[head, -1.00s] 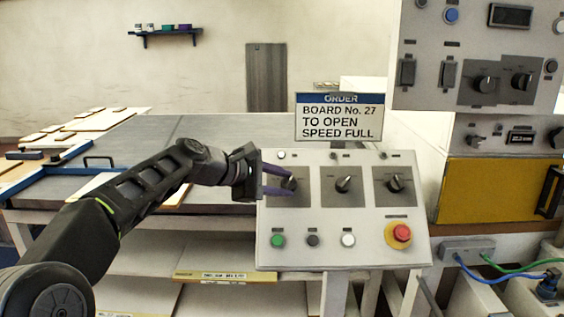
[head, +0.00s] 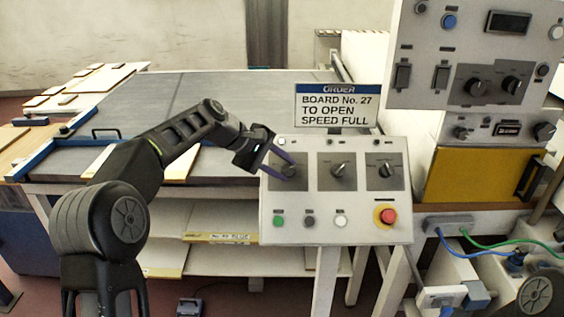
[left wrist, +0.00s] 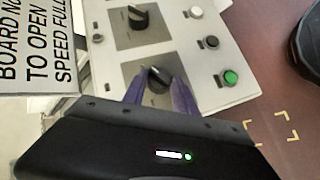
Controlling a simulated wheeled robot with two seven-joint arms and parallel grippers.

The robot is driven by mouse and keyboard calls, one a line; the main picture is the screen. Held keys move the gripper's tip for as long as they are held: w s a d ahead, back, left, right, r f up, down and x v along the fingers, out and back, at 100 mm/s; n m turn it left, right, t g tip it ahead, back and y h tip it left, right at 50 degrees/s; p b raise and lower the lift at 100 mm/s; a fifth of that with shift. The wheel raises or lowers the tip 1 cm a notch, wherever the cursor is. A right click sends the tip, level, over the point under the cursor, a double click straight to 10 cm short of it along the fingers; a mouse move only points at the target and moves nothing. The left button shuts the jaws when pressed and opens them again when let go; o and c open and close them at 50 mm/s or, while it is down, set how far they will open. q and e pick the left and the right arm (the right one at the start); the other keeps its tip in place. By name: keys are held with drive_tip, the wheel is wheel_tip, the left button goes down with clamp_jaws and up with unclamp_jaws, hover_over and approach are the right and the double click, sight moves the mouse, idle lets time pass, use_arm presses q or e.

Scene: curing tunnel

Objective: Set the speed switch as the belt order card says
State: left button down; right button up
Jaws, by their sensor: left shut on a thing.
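The order card (head: 338,106) above the control panel (head: 268,222) reads "BOARD No. 27 TO OPEN SPEED FULL". The panel has three rotary switches in a row: the left switch (head: 290,171), the middle switch (head: 338,170) and the right switch (head: 386,170). Their labels are too small to read. My left gripper (head: 284,165) is at the left switch, with its purple fingers shut on the knob. In the left wrist view the fingers stand on both sides of that knob (left wrist: 157,80). My right gripper is not in view.
A red emergency button (head: 388,216) and green (head: 278,221), black and white buttons sit below the switches. A larger cabinet (head: 420,95) with more knobs stands at the right. The grey belt table (head: 220,95) lies behind my left arm.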

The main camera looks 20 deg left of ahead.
use_arm(q)
drive_tip(key=shift+f, duration=0.1)
drive_tip(key=c, duration=1)
unclamp_jaws()
drive_tip(key=b+v, duration=0.1)
drive_tip(key=v, duration=0.7)
drive_tip(key=shift+d, duration=0.1)
